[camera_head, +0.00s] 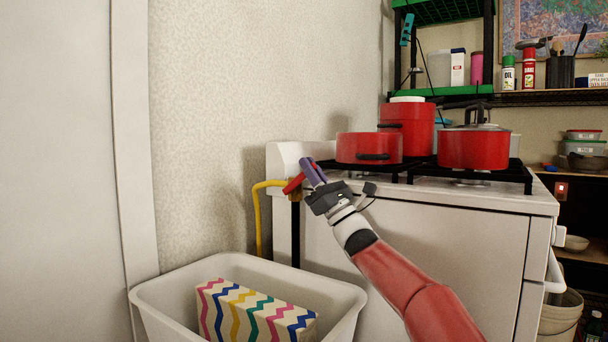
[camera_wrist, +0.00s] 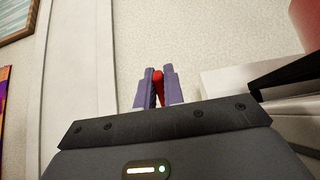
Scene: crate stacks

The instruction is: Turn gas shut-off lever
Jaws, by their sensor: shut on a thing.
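The red gas shut-off lever (camera_head: 292,184) sticks out at the left side of the stove, by the end of the yellow gas hose (camera_head: 257,215). In the head view it slants up to the right, and its upper end is hidden behind my gripper (camera_head: 312,170). In the wrist view the red lever (camera_wrist: 158,88) shows between the two purple fingers of my gripper (camera_wrist: 158,87). The fingers are shut on it. A brass-coloured fitting (camera_head: 294,197) shows just below the lever.
A white stove (camera_head: 430,235) stands right of the lever, with red pots (camera_head: 370,147) on its black grates. The plain wall (camera_head: 205,130) is behind.

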